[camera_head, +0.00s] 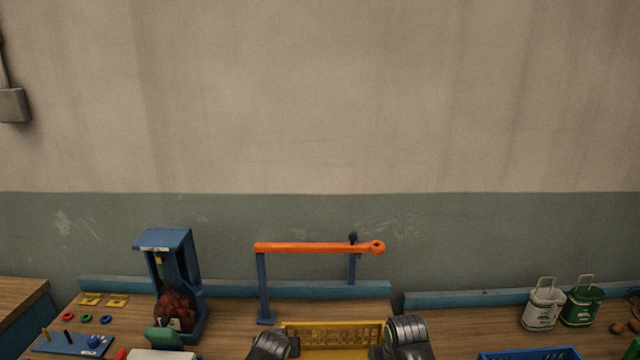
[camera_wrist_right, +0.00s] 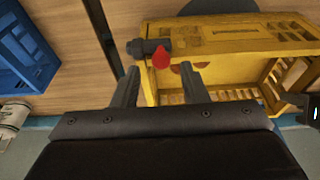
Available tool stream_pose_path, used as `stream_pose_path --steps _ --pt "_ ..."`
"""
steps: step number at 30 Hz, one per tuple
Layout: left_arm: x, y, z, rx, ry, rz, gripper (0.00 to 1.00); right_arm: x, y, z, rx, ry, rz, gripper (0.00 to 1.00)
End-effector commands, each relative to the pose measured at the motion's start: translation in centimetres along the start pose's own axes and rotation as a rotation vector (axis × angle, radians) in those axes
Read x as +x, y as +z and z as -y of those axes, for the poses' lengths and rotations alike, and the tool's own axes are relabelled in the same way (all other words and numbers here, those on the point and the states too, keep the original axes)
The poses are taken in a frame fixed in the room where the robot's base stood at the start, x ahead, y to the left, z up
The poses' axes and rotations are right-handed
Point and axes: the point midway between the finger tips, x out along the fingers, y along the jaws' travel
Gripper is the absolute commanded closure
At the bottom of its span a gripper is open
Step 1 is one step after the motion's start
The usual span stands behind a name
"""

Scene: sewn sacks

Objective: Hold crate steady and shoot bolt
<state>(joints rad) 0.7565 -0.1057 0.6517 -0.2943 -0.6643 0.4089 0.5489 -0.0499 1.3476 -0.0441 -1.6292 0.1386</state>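The yellow crate (camera_head: 335,335) stands at the bottom middle of the head view, between my two grippers. In the right wrist view the crate (camera_wrist_right: 235,38) fills the upper right. A dark bolt (camera_wrist_right: 140,47) with a red knob (camera_wrist_right: 161,59) sits at the crate's near left corner. My right gripper (camera_wrist_right: 158,72) is open, its fingers apart, with the red knob just beyond and between the fingertips; no contact shows. In the head view my left gripper (camera_head: 275,346) is at the crate's left end; its fingers are hidden there.
An orange bar on blue posts (camera_head: 315,248) stands behind the crate. A blue stand (camera_head: 170,280) with a reddish-brown sack is to the left.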

Motion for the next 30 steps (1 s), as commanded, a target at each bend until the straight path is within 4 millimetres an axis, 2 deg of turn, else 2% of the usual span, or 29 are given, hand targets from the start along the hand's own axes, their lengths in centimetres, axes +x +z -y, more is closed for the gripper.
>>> stream_pose_path --steps 16,27,28,30 --pt "0.0 0.1 -0.1 -0.001 0.002 0.001 1.0 -5.3 -1.4 0.0 0.0 0.001 -0.002 0.6" --pt "0.0 0.1 -0.1 -0.001 0.002 0.001 1.0 -6.0 -1.5 0.0 0.0 0.0 0.001 0.6" --pt "0.0 0.1 -0.1 -0.001 0.002 0.001 0.85 -6.0 -1.5 0.0 0.0 0.0 0.001 0.6" --pt "0.0 0.1 -0.1 -0.001 0.002 0.001 0.76 -6.0 -1.5 0.0 0.0 0.0 0.001 0.6"
